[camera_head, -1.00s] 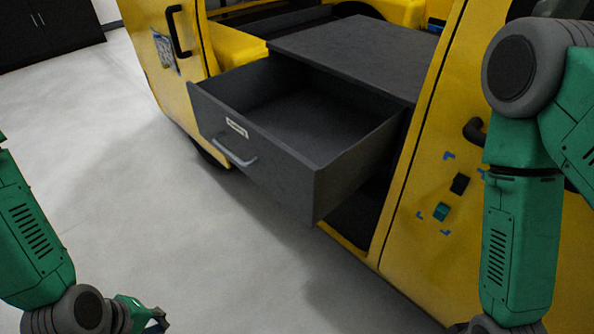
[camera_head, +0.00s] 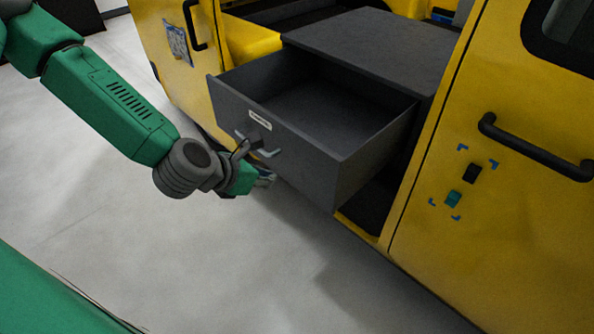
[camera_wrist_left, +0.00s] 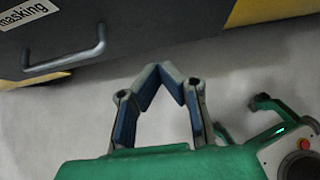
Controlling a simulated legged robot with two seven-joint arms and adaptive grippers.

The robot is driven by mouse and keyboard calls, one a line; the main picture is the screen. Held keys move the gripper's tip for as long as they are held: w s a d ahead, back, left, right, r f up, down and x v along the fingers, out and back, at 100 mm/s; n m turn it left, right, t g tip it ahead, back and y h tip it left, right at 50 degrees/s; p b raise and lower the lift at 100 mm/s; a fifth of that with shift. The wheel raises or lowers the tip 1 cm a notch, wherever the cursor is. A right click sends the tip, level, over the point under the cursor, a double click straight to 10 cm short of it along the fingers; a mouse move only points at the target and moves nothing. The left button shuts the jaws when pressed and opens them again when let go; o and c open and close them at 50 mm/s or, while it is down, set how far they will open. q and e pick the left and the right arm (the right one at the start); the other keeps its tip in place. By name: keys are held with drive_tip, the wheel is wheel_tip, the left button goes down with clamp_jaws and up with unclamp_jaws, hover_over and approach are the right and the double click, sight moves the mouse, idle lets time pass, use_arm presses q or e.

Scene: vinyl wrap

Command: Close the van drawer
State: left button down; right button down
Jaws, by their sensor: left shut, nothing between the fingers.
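The grey drawer (camera_head: 285,140) is pulled well out of the yellow van (camera_head: 440,190), and its inside looks empty. Its front has a white label and a metal handle (camera_head: 268,153). In the left wrist view the handle (camera_wrist_left: 68,62) and the "masking" label show at the upper left on the dark drawer front (camera_wrist_left: 130,28). My left gripper (camera_head: 266,180) is beside the drawer front, just below the handle, partly hidden by my own wrist. In the left wrist view its fingertips (camera_wrist_left: 172,72) meet, with nothing between them, apart from the handle. My right gripper is not in view.
A grey cabinet top (camera_head: 375,45) lies above the drawer. The pale floor (camera_head: 250,270) in front of the van is clear.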

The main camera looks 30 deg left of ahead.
sight(300, 170)
use_arm(q)
drive_tip(key=x, duration=0.5)
drive_tip(key=w+r+x, duration=0.1)
drive_tip(key=x, duration=0.1)
drive_tip(key=shift+w+d+b, duration=0.1)
drive_tip(key=shift+w+b, duration=0.1)
drive_tip(key=shift+b, duration=0.2)
drive_tip(key=shift+w+d, duration=0.3)
drive_tip(key=shift+w, duration=0.3)
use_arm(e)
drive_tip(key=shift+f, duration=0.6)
